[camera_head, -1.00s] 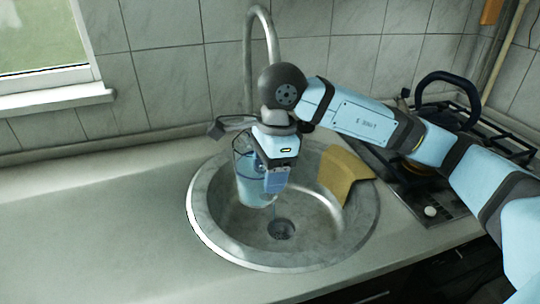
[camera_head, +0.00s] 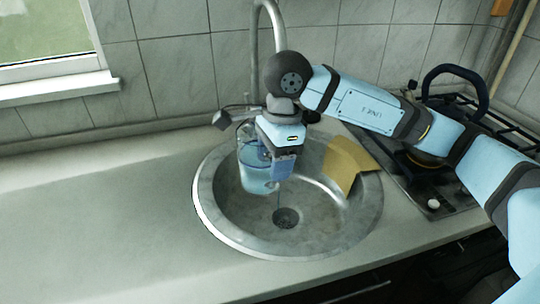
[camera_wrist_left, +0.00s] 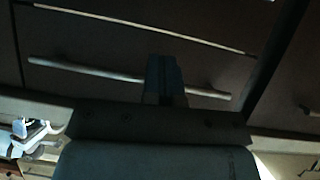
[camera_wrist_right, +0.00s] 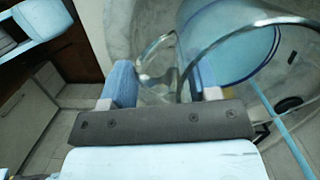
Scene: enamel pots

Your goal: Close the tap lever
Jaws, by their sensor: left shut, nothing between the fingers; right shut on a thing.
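The tall curved tap (camera_head: 255,70) stands behind the sink. A grey piece with a dark end (camera_head: 222,119) juts left near its base and seems to be the tap lever; my right wrist partly hides this area. My right gripper (camera_wrist_right: 160,90) is shut on the handle of a clear jug (camera_head: 256,173), which holds bluish water. The jug is over the left part of the sink, and its handle shows between the fingers in the right wrist view (camera_wrist_right: 180,62). My left gripper (camera_wrist_left: 165,80) is shut and empty in front of dark drawers.
The round metal sink (camera_head: 207,207) has a yellow cloth (camera_head: 347,165) over its right rim. A stove (camera_head: 432,203) with a dark kettle (camera_head: 455,100) stands to the right. The worktop (camera_head: 100,220) left of the sink is clear. A drawer handle (camera_wrist_left: 85,70) crosses the left wrist view.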

